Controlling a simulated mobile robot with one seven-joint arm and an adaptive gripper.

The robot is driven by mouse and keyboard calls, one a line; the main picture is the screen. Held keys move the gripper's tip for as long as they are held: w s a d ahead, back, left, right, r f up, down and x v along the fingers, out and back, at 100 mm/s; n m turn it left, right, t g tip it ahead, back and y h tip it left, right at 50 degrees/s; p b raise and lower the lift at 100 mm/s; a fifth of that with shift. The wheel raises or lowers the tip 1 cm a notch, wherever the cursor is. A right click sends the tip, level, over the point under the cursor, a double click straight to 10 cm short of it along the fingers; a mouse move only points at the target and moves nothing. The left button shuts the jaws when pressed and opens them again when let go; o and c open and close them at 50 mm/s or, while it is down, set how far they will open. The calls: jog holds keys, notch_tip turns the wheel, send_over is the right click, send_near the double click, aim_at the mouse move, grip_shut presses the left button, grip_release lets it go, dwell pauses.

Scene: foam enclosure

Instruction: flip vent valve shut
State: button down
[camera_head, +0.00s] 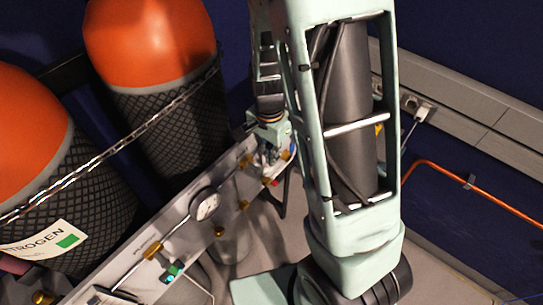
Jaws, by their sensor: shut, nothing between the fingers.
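A grey panel (178,234) carries brass fittings, a round gauge (206,205) and small valves. One valve with a red part (271,182) sits at the panel's far end. Another valve with a teal-green part (173,272) sits nearer, at lower left. I cannot tell from any label which is the vent valve. My gripper (268,156) is at the far end of the panel, just above the red-marked valve. Its fingers are small and dark here, shut with nothing held. Whether they touch the valve is unclear.
Two orange-topped cylinders in black mesh (155,45) (30,125) stand behind the panel, with a chain (125,142) across them. My arm fills the centre. An orange pipe (465,181) and a grey wall trunking (465,95) run along the right wall.

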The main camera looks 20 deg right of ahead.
aim_at(268, 171)
jog(key=shift+f+g+y+b, duration=0.3)
jog(key=shift+f+y+b, duration=0.1)
jog(key=shift+y+b, duration=0.15)
dwell(0.6)
jog(key=shift+f+g+y+b, duration=0.3)
jog(key=shift+y+b, duration=0.05)
jog(key=shift+b, duration=0.15)
jog(key=shift+s+f+g+y+b, duration=0.1)
jog(key=shift+f+g+y+b, duration=0.3)
jog(key=shift+f+g+y, duration=0.4)
jog(key=y, duration=0.1)
jog(key=g+y, duration=0.1)
jog(key=a+f+g+y, duration=0.1)
jog(key=shift+s, duration=0.25)
jog(key=shift+a+y, duration=0.1)
jog(key=shift+y, duration=0.2)
jog(key=shift+s+a+f, duration=0.1)
jog(key=shift+s, duration=0.05)
jog(key=shift+f, duration=0.1)
